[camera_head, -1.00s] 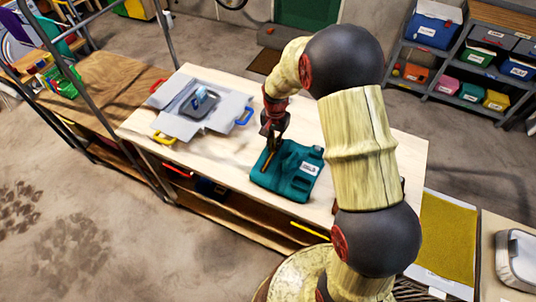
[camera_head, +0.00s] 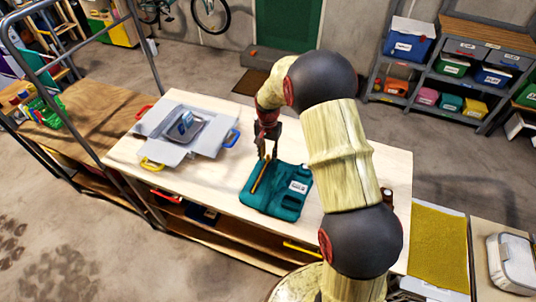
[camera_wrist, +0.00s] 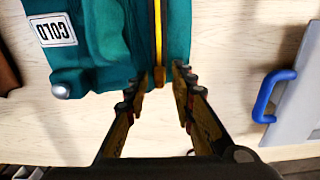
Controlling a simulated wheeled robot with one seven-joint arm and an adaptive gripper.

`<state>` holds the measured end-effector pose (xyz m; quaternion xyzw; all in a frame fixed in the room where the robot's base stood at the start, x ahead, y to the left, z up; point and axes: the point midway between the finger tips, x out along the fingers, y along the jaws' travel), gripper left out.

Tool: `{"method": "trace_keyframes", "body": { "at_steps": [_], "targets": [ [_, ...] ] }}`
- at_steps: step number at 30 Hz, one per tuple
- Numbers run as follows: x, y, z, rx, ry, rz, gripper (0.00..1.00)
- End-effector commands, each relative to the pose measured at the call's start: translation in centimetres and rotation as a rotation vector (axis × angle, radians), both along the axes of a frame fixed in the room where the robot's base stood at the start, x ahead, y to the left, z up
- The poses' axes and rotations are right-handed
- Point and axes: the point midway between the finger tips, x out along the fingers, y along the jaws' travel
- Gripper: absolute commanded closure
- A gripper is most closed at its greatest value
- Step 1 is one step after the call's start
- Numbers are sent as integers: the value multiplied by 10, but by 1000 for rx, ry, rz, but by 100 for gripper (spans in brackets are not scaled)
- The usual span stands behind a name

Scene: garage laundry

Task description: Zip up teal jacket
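The teal jacket (camera_head: 285,205) lies folded flat on the pale wooden table. A yellow-orange zip line (camera_head: 261,176) runs along it to its far edge, left of a white label (camera_head: 298,187). My gripper (camera_head: 268,153) is over the jacket's far edge, pointing down. Its fingers (camera_wrist: 169,74) are apart, with bare table and teal cloth showing between them. I cannot tell whether the left finger touches the zip end.
A grey tray-like item with handles (camera_head: 152,123) sits at the table's left, holding a smaller tray with a blue-white object (camera_head: 184,121). A yellow mat (camera_head: 438,250) and a white container (camera_head: 512,262) are at right. The table between tray and jacket is clear.

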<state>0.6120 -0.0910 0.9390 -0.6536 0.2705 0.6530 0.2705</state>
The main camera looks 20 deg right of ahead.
Motion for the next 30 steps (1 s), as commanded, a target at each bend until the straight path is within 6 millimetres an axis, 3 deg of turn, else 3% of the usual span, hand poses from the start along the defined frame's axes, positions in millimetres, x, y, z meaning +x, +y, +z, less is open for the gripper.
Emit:
{"method": "trace_keyframes", "body": {
  "at_steps": [8,13,24,30],
  "targets": [
    [0,0,0,1,1,0,73],
    [0,0,11,0,0,0,73],
    [1,0,83,-1,-2,0,73],
    [0,0,110,0,0,0,73]
  ]
}}
